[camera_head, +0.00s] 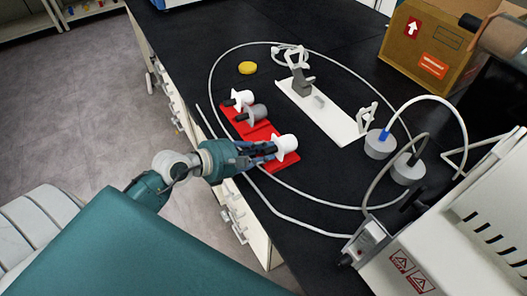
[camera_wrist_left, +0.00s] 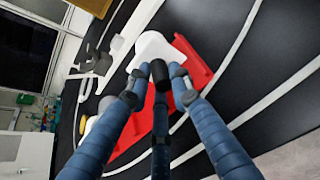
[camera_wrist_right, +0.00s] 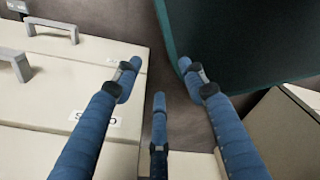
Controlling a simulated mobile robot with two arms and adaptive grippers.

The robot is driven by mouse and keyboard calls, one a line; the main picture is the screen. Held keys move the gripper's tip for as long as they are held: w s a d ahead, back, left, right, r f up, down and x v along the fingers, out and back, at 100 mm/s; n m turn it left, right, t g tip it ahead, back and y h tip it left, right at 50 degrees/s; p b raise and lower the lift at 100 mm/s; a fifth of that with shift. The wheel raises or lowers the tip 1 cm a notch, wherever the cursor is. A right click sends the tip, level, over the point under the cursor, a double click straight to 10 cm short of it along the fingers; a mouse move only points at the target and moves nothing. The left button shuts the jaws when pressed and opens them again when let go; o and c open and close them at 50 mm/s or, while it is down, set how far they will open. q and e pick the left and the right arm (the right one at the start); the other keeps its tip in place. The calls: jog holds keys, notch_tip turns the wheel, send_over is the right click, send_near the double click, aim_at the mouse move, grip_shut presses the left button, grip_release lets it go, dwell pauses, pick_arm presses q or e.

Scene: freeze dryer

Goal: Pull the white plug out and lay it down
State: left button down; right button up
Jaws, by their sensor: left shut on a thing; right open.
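A white plug (camera_head: 286,143) with a black stem is at the near end of a red holder (camera_head: 288,164) close to the bench's left edge. My left gripper (camera_head: 268,150) is shut on this plug by its stem. In the left wrist view (camera_wrist_left: 160,75) the fingers close around the black stem, with the white plug (camera_wrist_left: 158,46) beyond them. The plug lies over the red holder (camera_wrist_left: 197,62); I cannot tell whether it touches it. Another white plug (camera_head: 243,97) and a grey plug (camera_head: 257,112) sit at the holder's far end. My right gripper (camera_wrist_right: 155,82) is open and empty, facing cream drawers.
A white board (camera_head: 338,124) with a grey clamp stands behind the holder. A yellow disc (camera_head: 248,68) lies beyond. Two grey cylinders (camera_head: 380,146) with tubes stand right. A white tube loops around the area. A cardboard box (camera_head: 430,45) and white machine (camera_head: 470,235) bound the right.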

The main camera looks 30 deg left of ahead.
dwell(0.3)
pick_arm(q)
jog(key=c, duration=1.5)
grip_release()
jog(key=shift+p+v, duration=0.6)
jog(key=shift+v, duration=3.45)
